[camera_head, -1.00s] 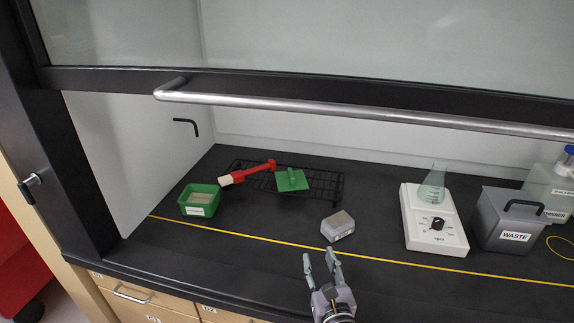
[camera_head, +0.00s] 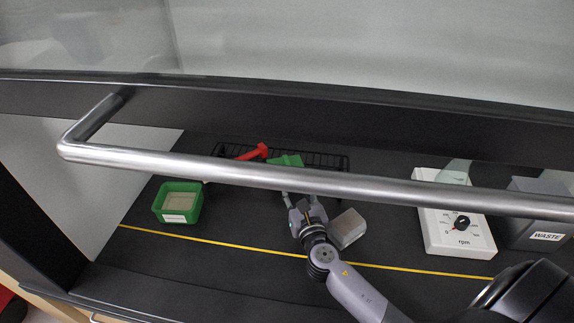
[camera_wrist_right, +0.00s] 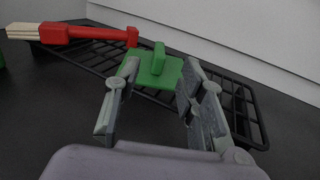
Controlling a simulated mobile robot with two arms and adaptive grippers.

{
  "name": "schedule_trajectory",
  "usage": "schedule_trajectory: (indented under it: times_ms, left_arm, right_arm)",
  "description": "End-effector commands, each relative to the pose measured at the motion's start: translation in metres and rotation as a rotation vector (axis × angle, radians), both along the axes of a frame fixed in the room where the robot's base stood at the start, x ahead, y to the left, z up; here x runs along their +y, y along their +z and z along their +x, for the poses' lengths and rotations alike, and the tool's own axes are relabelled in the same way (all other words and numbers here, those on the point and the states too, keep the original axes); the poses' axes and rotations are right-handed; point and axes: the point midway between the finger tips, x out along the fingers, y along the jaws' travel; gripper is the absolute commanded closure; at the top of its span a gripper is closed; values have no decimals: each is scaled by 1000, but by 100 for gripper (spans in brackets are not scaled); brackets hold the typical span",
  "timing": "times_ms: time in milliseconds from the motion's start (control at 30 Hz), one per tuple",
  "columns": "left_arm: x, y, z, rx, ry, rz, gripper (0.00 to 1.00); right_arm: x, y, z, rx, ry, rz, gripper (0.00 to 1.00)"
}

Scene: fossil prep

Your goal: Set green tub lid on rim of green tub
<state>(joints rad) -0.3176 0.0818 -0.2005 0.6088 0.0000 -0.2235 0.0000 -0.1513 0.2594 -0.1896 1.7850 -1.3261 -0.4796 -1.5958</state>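The green tub lid (camera_head: 287,160) lies on the black wire rack, partly hidden by the sash handle in the head view. In the right wrist view the lid (camera_wrist_right: 148,76) is a flat green plate with an upright grip on top. My right gripper (camera_head: 300,198) is open and empty, just in front of the lid. In the wrist view its fingers stand apart (camera_wrist_right: 150,95), with the lid between and beyond them. The green tub (camera_head: 197,208), open and with pale contents, stands left of the rack. My left gripper is not in view.
A red-handled brush (camera_wrist_right: 85,34) lies on the rack (camera_wrist_right: 240,100) beside the lid. A grey block (camera_head: 347,228) sits close to my right gripper. The metal sash handle (camera_head: 250,176) crosses the head view. A white stirrer (camera_head: 455,232) and a waste bin (camera_head: 540,235) stand right.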

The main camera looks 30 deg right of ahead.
Motion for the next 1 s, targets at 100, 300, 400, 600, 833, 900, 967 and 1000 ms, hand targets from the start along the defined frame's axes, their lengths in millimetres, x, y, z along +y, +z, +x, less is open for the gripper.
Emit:
schedule_trajectory:
  times_ms: [100,300,400,600,833,900,967,1000]
  left_arm:
    - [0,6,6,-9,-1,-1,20]
    - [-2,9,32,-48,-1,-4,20]
    - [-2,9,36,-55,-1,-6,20]
    - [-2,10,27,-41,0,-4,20]
    - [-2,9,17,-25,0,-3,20]
    - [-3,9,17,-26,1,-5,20]
    - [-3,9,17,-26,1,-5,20]
    - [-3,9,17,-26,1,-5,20]
  right_arm:
    - [-6,3,26,-2,-1,-1,63]
    - [-12,0,50,0,0,0,63]
    - [-14,0,55,0,0,0,63]
    - [-20,-1,78,-1,-1,0,63]
    - [-27,-3,103,0,0,0,63]
    - [-27,-3,104,0,0,0,63]
    - [-27,-3,104,0,0,0,63]
    - [-27,-3,104,0,0,0,63]
